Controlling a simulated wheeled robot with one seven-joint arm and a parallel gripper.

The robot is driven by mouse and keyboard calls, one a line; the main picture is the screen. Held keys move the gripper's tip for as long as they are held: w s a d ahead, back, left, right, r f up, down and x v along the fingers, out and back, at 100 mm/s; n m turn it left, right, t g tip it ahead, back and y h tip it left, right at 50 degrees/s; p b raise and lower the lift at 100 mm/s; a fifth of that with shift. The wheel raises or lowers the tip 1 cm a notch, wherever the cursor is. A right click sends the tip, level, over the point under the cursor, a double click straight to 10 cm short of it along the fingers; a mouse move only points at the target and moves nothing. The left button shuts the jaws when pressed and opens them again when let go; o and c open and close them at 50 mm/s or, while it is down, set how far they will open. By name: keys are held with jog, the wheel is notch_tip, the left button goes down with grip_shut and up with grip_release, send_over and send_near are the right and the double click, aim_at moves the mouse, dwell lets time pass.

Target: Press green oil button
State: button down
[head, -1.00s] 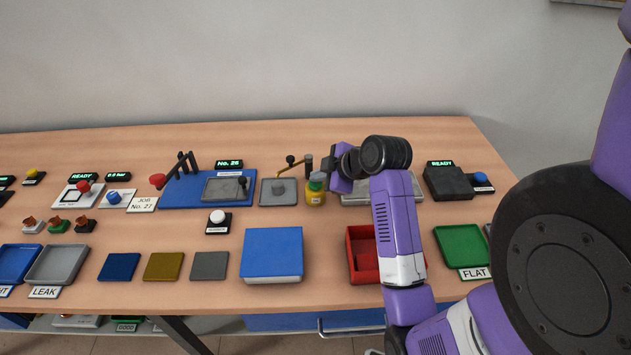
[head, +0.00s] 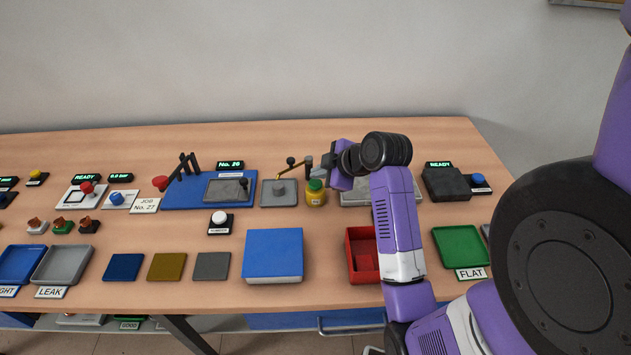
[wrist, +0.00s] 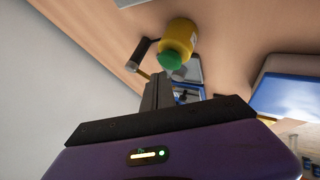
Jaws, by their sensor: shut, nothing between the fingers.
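The yellow oil bottle (head: 316,196) with its green button cap (head: 315,185) stands upright on the table, just right of a small grey plate with a brass lever. My gripper (head: 326,160) is close behind and slightly right of the bottle, its fingers partly hidden by my own wrist. In the wrist view the green cap (wrist: 170,60) and yellow bottle (wrist: 181,36) appear just beyond the fingertips of my shut, empty gripper (wrist: 158,74). The fingers look apart from the cap, though the exact gap is hard to tell.
A blue block (head: 273,253) and a red tray (head: 356,268) are in front. A grey plate (head: 350,197) lies under my wrist.

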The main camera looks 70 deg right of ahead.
aim_at(319, 184)
notch_tip(319, 184, up, 5)
jog(key=p, duration=0.5)
jog(key=shift+r, duration=0.1)
dwell(0.8)
